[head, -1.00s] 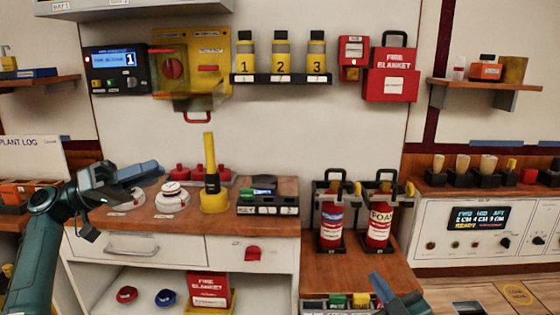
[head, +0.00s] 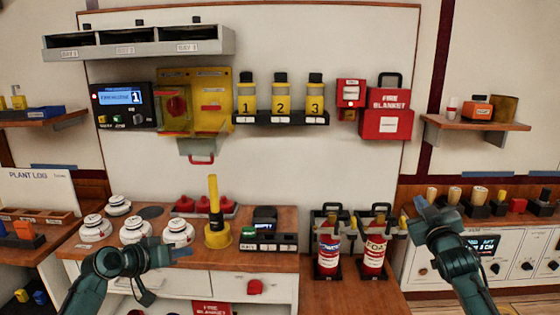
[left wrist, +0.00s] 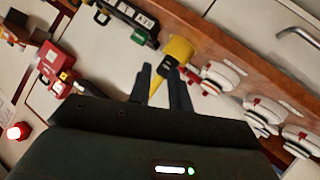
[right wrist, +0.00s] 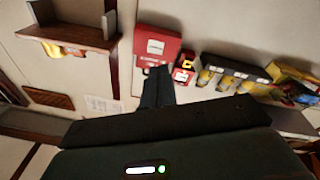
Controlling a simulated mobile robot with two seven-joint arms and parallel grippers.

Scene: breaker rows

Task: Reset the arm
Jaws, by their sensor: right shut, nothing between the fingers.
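My left gripper (head: 178,252) is low in front of the white-topped round detectors (head: 135,229) on the wooden counter. In the left wrist view its two fingers (left wrist: 157,67) stand apart with nothing held between them; a yellow-and-black tool (left wrist: 177,50) shows just past the tips. My right gripper (head: 422,208) is at the right, raised in front of the right-hand console. In the right wrist view its fingers (right wrist: 158,72) lie together, shut and empty, with the red fire blanket box (right wrist: 155,45) behind them.
The yellow-and-black tool (head: 213,235) stands upright on the counter. Two red extinguishers (head: 328,256) (head: 374,256) stand in racks right of it. A console (head: 510,255) and small shelf (head: 478,124) are at the right.

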